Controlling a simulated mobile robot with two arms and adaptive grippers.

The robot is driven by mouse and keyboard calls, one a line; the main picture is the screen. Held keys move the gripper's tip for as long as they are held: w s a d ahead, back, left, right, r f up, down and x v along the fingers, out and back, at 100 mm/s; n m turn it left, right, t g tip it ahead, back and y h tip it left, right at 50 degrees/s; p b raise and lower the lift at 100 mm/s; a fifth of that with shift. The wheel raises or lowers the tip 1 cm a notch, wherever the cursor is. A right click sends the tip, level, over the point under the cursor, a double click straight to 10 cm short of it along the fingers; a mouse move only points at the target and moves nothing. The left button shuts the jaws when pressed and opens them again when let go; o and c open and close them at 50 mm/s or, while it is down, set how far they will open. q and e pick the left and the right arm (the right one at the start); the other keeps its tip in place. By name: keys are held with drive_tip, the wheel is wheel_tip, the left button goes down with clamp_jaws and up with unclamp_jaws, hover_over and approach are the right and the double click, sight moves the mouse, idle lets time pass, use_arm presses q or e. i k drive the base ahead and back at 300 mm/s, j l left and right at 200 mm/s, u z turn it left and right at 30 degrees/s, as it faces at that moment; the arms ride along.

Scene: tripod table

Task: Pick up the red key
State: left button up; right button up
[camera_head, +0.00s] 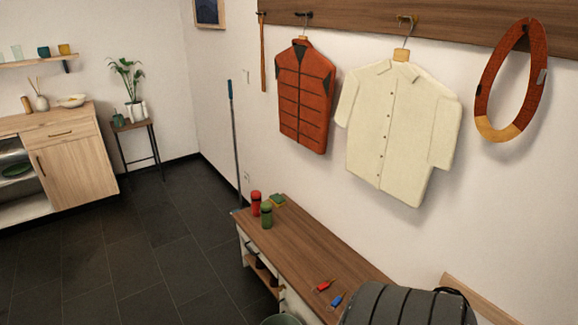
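The red key (324,286) lies flat on the wooden top of a low bench (300,246), toward its near end. A blue key (337,299) lies just below and to the right of it, apart from it by a small gap. Neither of my grippers shows in the head view, so I cannot see whether they are open or shut.
A grey ribbed bag (408,306) stands right of the keys. A red bottle (255,203) and a green bottle (266,215) stand at the bench's far end. A small plant table (138,150) and cabinet (76,168) stand left. Dark floor between is clear.

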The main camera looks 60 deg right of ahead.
sight(325, 284)
drive_tip(key=i+j+z, duration=0.25)
drive_tip(key=i, duration=0.4)
drive_tip(key=i+j+z, duration=0.25)
drive_tip(key=i+j, duration=0.25)
drive_tip(key=i+z, duration=0.25)
drive_tip(key=z, duration=0.2)
drive_tip(key=i+z, duration=0.2)
drive_tip(key=z, duration=0.25)
drive_tip(key=i+j+z, duration=0.15)
drive_tip(key=z, duration=0.25)
drive_tip(key=i+j+z, duration=0.2)
drive_tip(key=z, duration=0.25)
drive_tip(key=i+j+z, duration=0.25)
drive_tip(key=z, duration=0.2)
